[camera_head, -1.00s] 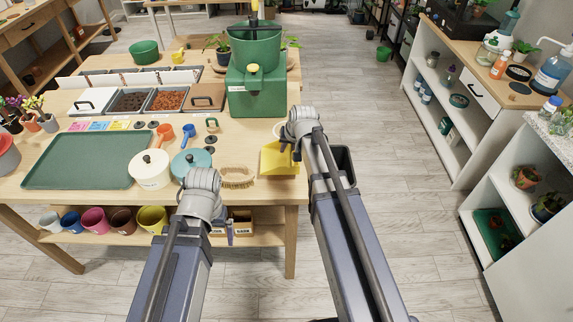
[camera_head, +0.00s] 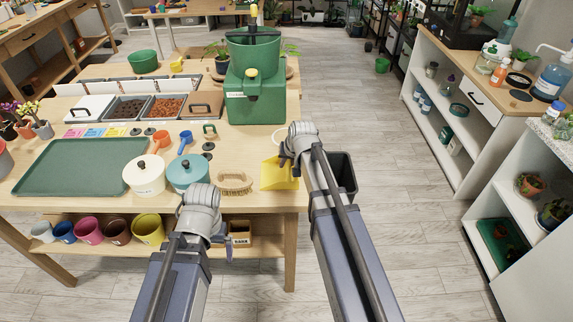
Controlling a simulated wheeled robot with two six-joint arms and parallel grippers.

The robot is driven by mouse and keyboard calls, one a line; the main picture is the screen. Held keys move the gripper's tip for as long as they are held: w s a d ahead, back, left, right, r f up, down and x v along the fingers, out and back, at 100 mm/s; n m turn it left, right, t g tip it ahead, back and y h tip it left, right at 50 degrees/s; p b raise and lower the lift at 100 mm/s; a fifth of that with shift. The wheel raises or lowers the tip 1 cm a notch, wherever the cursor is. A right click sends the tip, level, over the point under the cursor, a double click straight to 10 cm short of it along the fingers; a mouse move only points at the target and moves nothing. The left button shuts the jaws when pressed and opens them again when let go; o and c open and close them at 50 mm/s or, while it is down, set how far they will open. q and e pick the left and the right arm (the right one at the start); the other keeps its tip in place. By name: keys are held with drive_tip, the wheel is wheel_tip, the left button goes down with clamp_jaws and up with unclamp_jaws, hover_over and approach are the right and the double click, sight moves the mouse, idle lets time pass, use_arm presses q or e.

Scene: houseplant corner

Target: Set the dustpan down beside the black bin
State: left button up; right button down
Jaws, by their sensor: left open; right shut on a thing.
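The yellow dustpan (camera_head: 279,175) appears in front of the right edge of the wooden table (camera_head: 268,200). My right gripper (camera_head: 287,159) is shut on it at its upper end. I cannot tell whether the dustpan touches the table. The black bin (camera_head: 346,172) stands on the floor to the right of the table, partly hidden behind my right arm. The dustpan is to the left of the bin in the picture, apart from it. My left gripper (camera_head: 226,243) is open in front of the table's front edge, mostly hidden by its own wrist.
A hand brush (camera_head: 235,183), a teal pot (camera_head: 188,173) and a white lidded pot (camera_head: 144,176) stand near the table's front. A green container (camera_head: 256,100) is behind the dustpan. Free floor (camera_head: 400,220) lies between the bin and the white shelves (camera_head: 440,115) at right.

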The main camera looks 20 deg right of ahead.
drive_tip(key=c, duration=0.8)
unclamp_jaws()
drive_tip(key=shift+p+v, duration=0.8)
drive_tip(key=shift+p, duration=0.05)
drive_tip(key=a+p+v, duration=0.1)
drive_tip(key=p+v, duration=0.9)
drive_tip(key=v, duration=0.1)
drive_tip(key=s+a+n+g, duration=0.1)
drive_tip(key=s+a+n, duration=0.1)
drive_tip(key=s+a, duration=0.3)
drive_tip(key=s+a+f+n+g+h, duration=0.1)
drive_tip(key=s+a+n+g, duration=0.1)
drive_tip(key=s+a, duration=0.3)
drive_tip(key=s+a+f+n+g+h, duration=0.1)
drive_tip(key=s+a+n+g, duration=0.1)
drive_tip(key=s+a, duration=0.4)
drive_tip(key=shift+s+f+n, duration=0.15)
drive_tip(key=shift+s+n, duration=0.55)
drive_tip(key=shift+s, duration=0.85)
